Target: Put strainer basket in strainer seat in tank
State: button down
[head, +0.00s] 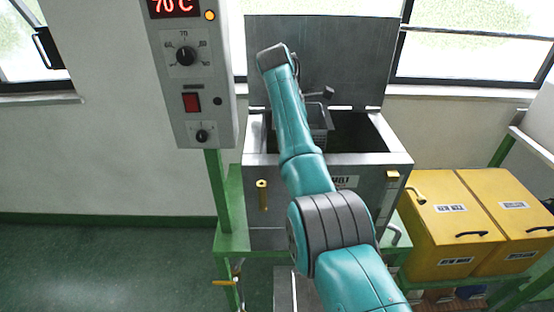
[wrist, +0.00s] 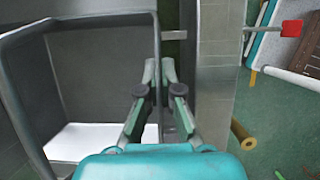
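The strainer basket (head: 319,117) is a grey box-shaped basket, seen in the head view in the mouth of the grey tank (head: 262,180), partly behind my arm. In the wrist view the basket's thick grey rim (wrist: 85,21) fills the left side, with dark walls and a white area below. My gripper (wrist: 160,67) has its fingertips close together on either side of the rim's right bar, and looks shut on it. In the head view my gripper is hidden behind my arm. I cannot make out the strainer seat or whether the basket touches it.
The tank's lid (head: 330,50) stands open at the back. A control box (head: 190,75) on a green post stands left of the tank. Yellow bins (head: 445,215) stand at right. In the wrist view the tank's right wall (wrist: 218,70) runs beside my gripper.

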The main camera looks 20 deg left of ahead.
jog(key=shift+s+a+f, duration=0.1)
jog(key=shift+a+f, duration=0.1)
jog(key=shift+a, duration=0.45)
jog(key=shift+s+a+f, duration=0.1)
jog(key=shift+a+f, duration=0.05)
jog(key=shift+a, duration=0.45)
jog(key=f, duration=0.4)
jog(key=shift+a+f, duration=0.2)
jog(key=shift+a, duration=0.05)
jog(key=shift+f, duration=2.7)
jog(key=c, duration=1.3)
grip_release()
jog(key=shift+d+f, duration=0.1)
jog(key=v, duration=0.7)
jog(key=shift+s+r, duration=0.15)
jog(key=shift+r, duration=0.2)
